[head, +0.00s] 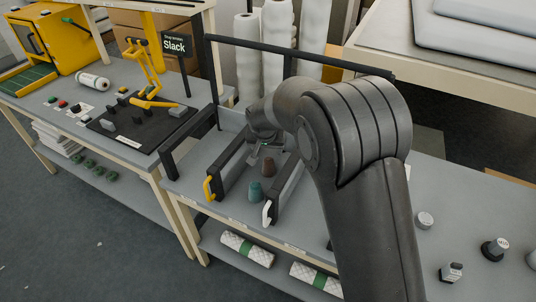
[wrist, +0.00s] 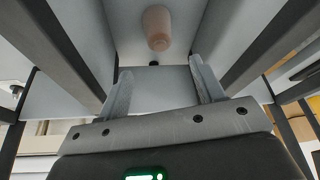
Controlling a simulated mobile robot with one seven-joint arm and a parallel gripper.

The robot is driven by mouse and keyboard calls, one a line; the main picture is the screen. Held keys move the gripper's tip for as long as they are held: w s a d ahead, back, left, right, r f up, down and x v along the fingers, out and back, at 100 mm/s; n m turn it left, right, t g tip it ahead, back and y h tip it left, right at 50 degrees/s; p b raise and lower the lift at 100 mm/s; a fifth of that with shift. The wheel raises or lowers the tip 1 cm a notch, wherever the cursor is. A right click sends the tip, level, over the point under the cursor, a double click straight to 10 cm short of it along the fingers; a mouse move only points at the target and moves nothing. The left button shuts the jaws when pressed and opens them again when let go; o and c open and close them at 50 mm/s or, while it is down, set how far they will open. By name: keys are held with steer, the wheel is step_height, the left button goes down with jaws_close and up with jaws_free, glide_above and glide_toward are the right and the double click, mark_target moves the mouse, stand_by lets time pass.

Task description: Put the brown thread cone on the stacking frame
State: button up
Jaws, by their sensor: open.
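The brown thread cone (head: 269,167) stands on the grey bench between two dark rails, just behind a teal cone (head: 255,191). In the wrist view a brownish cone (wrist: 156,28) shows beyond my fingertips, apart from them. My gripper (wrist: 164,82) is open and empty, its two fingers spread wide. In the head view my gripper is partly hidden by my arm, above and behind the cones. The dark rails, one with a yellow handle (head: 208,188) and one with a white handle (head: 267,212), may be the stacking frame; I cannot tell for certain.
A tall black bar frame (head: 250,43) rises behind the rails. White rolls (head: 277,25) stand beyond it. A black mat with a yellow device (head: 150,103) lies on the left bench. Small weights (head: 494,249) sit at the right. Wrapped rolls (head: 247,250) lie on the lower shelf.

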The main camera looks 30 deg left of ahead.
steer(key=shift+s+d+r, duration=0.1)
steer(key=shift+s+r, duration=0.15)
steer(key=shift+r, duration=0.45)
steer(key=s+d+r+m, duration=0.1)
steer(key=d+r, duration=0.5)
steer(key=d, duration=0.3)
steer(key=s+d+r, duration=0.2)
steer(key=d+r, duration=0.4)
steer(key=d, duration=0.4)
steer(key=s+d+r+m, duration=0.1)
steer(key=d+r, duration=0.4)
steer(key=d, duration=0.4)
steer(key=s+d+r+m+t+h, duration=0.1)
steer(key=s+d+r, duration=0.1)
steer(key=s+d, duration=1.5)
steer(key=s, duration=0.3)
steer(key=shift+s+d+m, duration=0.3)
steer(key=shift+s+d, duration=0.1)
